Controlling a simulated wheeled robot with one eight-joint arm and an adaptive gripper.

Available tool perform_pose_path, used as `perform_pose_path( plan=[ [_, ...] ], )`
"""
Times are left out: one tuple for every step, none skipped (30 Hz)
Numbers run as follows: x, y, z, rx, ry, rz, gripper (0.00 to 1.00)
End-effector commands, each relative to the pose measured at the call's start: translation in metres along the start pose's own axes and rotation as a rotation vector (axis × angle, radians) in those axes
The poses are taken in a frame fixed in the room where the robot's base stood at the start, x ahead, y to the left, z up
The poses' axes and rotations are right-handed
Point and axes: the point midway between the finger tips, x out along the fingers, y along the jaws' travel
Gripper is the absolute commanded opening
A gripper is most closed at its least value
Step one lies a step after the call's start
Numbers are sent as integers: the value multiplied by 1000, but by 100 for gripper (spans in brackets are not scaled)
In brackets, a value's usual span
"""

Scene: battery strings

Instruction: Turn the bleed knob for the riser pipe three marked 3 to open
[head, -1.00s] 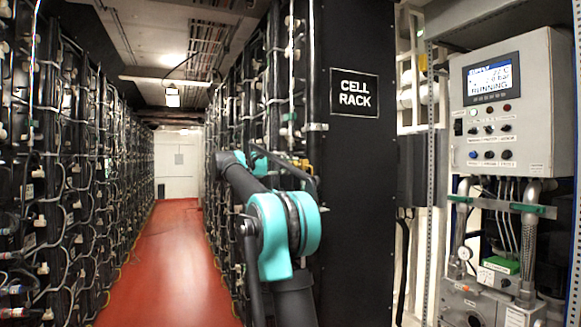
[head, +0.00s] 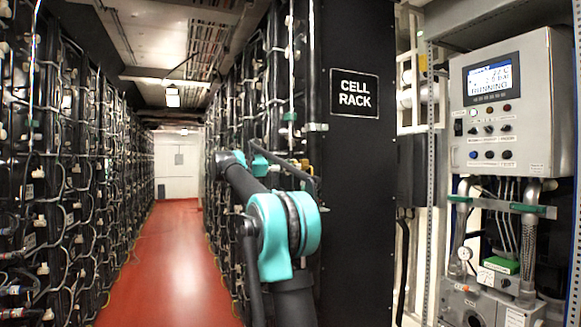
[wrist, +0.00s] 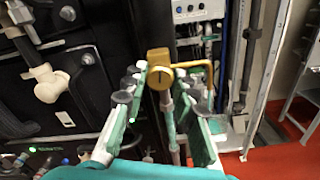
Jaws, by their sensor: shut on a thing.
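I cannot read a 3 on the knob or pipe. In the head view, a small yellow part (head: 304,164) shows beside the rack's edge, past my teal arm joint. My fingers are not clear there.
The black CELL RACK panel (head: 356,200) stands right beside my arm. A grey control box (head: 508,105) with a lit screen hangs at the right, above pipes. A white pipe fitting (wrist: 48,82) is left of my gripper. The red aisle floor (head: 165,265) is clear.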

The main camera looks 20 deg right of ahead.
Motion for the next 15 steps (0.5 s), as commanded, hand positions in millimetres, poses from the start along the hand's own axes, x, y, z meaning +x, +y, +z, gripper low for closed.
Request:
perform_pose_path(
  plan=[
    [0,0,-1,-30,3,-1,0],
    [0,0,-1,-48,3,-1,0],
    [0,0,-1,-70,3,-1,0],
    [0,0,-1,-87,3,-1,0],
    [0,0,-1,-100,3,-1,0],
    [0,0,-1,-119,3,-1,0],
    [0,0,-1,-130,3,-1,0],
    [0,0,-1,-142,3,-1,0],
    [0,0,-1,-154,3,-1,0],
    [0,0,-1,-162,3,-1,0],
    [0,0,-1,-170,3,-1,0],
    [0,0,-1,-178,3,-1,0],
    [0,0,-1,-183,3,-1,0],
    [0,0,-1,-187,3,-1,0],
    [0,0,-1,-192,3,-1,0]
  ],
)
